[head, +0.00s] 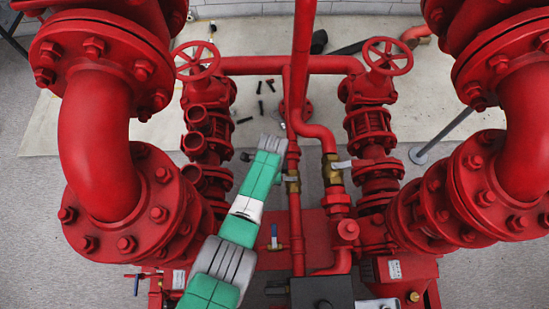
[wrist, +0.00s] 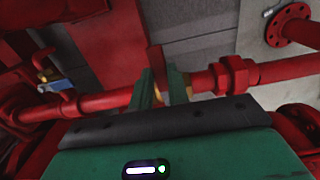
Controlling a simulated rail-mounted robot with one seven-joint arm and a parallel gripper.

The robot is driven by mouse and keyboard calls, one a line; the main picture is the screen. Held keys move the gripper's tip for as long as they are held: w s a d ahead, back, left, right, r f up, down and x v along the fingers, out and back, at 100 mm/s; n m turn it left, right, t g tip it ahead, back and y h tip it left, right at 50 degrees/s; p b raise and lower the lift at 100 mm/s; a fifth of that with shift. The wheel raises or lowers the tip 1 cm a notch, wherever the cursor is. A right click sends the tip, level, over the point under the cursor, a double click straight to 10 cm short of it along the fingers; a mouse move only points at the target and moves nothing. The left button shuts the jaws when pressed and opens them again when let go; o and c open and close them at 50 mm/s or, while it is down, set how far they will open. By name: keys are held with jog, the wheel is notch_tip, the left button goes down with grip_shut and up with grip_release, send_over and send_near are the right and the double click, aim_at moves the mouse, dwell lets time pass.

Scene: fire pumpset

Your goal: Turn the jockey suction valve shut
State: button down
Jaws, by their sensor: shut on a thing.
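My gripper (wrist: 162,92) shows in the wrist view, its two green fingers at the small red pipe. The fingers are shut on the jockey suction valve's lever (wrist: 156,60), a dark reddish bar standing up between them. A brass-coloured part of the valve body (wrist: 186,84) shows beside the right finger. In the head view a brass valve (head: 292,185) sits on the thin upright red pipe, just right of my green and white arm. My fingers cannot be made out there. How far the lever is turned is hard to tell.
A blue-handled valve (head: 274,238) stands lower down, also in the wrist view (wrist: 56,84). Another brass valve with a silver lever (head: 332,170) is to the right. Large red pipes (head: 97,135) and handwheel valves (head: 388,57) crowd both sides.

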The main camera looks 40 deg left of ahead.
jog(key=c, duration=1.3)
grip_release()
jog(key=shift+w, duration=0.1)
jog(key=shift+c, duration=0.2)
notch_tip(320, 180, up, 8)
jog(key=p, duration=0.5)
jog(key=shift+f, duration=0.1)
